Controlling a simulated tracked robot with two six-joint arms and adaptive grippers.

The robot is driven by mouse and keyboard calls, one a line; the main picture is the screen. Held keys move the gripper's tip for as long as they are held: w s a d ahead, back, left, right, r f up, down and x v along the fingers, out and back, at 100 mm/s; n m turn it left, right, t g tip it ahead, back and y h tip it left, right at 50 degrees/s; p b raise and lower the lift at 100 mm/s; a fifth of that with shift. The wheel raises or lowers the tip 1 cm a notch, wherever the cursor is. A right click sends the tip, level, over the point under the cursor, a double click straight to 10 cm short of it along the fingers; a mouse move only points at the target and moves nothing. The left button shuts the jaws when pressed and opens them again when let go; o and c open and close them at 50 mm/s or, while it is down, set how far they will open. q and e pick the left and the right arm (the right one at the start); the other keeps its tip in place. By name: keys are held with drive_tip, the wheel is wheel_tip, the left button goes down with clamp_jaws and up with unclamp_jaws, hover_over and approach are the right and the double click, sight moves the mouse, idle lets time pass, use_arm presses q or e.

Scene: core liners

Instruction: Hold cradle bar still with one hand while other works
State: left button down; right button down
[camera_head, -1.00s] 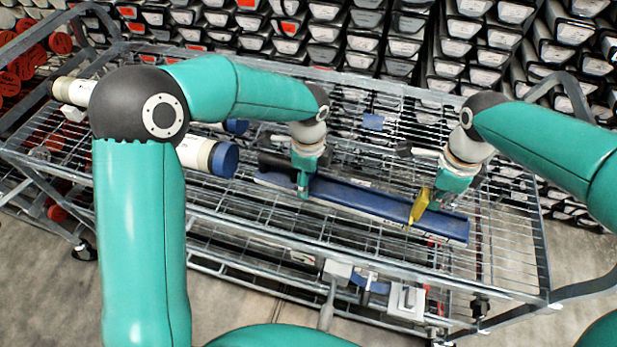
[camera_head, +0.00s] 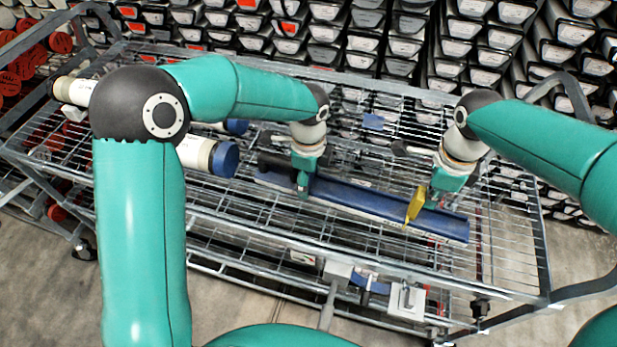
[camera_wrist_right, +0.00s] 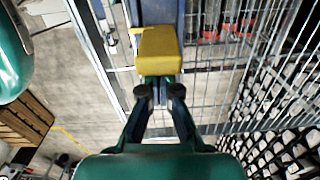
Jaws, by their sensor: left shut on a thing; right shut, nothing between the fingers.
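The cradle bar (camera_head: 375,203) is a long blue bar lying across the wire shelf, slanting down to the right. My left gripper (camera_head: 303,188) is shut on the bar near its left part; its exact hold is small in view. A yellow block (camera_head: 414,206) is at the bar's right part. My right gripper (camera_head: 431,200) is just right of the block, shut with nothing held. In the right wrist view, the yellow block (camera_wrist_right: 159,50) is just ahead of the right fingertips (camera_wrist_right: 160,93), with the blue bar (camera_wrist_right: 160,10) beyond it. I cannot tell whether fingers and block touch.
The wire cart (camera_head: 230,285) has a raised frame at both ends. White tubes with blue caps (camera_head: 222,158) lie left of the bar. A white boxy item (camera_head: 406,302) is at the cart's front. Stacked dark trays (camera_head: 480,60) fill the back.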

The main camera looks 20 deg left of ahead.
drive_tip(key=shift+d, duration=0.6)
drive_tip(key=shift+r, duration=0.1)
wheel_tip(320, 180, up, 7)
idle(0.3)
idle(0.3)
use_arm(q)
drive_tip(key=shift+c, duration=0.9)
unclamp_jaws()
wheel_tip(320, 180, up, 12)
